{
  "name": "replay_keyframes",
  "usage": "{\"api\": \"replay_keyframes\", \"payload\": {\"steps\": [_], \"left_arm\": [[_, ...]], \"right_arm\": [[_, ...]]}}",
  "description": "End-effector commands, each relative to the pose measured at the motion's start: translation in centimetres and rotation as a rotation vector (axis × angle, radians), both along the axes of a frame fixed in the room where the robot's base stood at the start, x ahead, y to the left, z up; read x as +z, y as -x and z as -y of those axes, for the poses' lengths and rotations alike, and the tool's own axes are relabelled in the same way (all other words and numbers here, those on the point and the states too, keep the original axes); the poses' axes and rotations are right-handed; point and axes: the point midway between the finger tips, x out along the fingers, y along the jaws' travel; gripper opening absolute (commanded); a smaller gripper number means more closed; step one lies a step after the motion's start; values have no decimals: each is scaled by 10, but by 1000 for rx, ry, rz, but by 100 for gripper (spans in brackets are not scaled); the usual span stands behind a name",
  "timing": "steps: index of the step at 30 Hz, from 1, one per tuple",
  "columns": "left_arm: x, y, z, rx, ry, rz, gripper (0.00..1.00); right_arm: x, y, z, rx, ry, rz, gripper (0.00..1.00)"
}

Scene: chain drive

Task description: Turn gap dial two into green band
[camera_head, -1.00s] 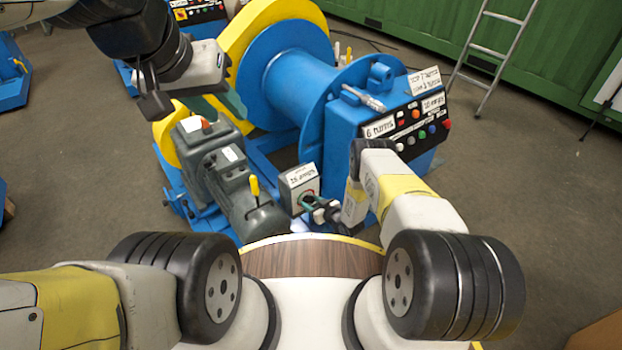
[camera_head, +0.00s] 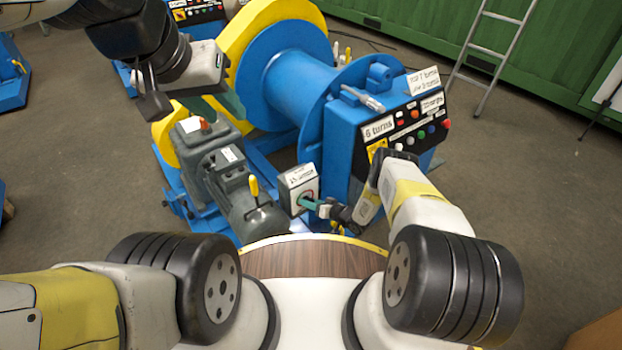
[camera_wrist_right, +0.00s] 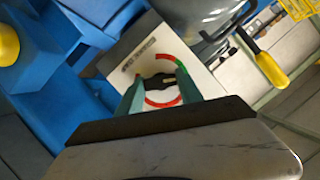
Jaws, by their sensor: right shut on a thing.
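The dial is a dark round knob (camera_wrist_right: 160,84) on the white face of a small box (camera_head: 303,180). In the right wrist view a mostly red arc (camera_wrist_right: 158,102) rings it, with a short green band (camera_wrist_right: 180,67) at its upper right. My right gripper (camera_head: 309,203) is at the box front, its teal fingers shut on the knob from both sides in the right wrist view (camera_wrist_right: 158,95). The knob's exact pointer direction is too small to tell. My left gripper (camera_head: 205,105) is above the grey motor, away from the dial; its finger opening is unclear.
The grey motor (camera_head: 235,180) with a yellow-handled lever (camera_head: 254,187) stands left of the box. A blue winch drum (camera_head: 300,85) is behind, with a button panel (camera_head: 415,125) on the right. A ladder (camera_head: 495,55) leans against the green container.

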Motion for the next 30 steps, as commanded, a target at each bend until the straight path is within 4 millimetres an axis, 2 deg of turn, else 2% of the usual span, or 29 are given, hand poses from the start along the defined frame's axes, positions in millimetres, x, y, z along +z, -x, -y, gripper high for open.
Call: {"api": "replay_keyframes", "payload": {"steps": [9,10,13,23,30], "left_arm": [[0,0,0,0,0,0,36],[0,0,0,0,0,0,36],[0,0,0,0,0,0,36],[0,0,0,0,0,0,36],[0,0,0,0,0,0,36]], "right_arm": [[0,0,1,-2,-1,-1,3],[0,0,1,-2,-1,0,47],[0,0,1,-2,-1,0,65],[1,1,2,-1,1,0,65],[11,20,25,-4,0,-3,65]]}}
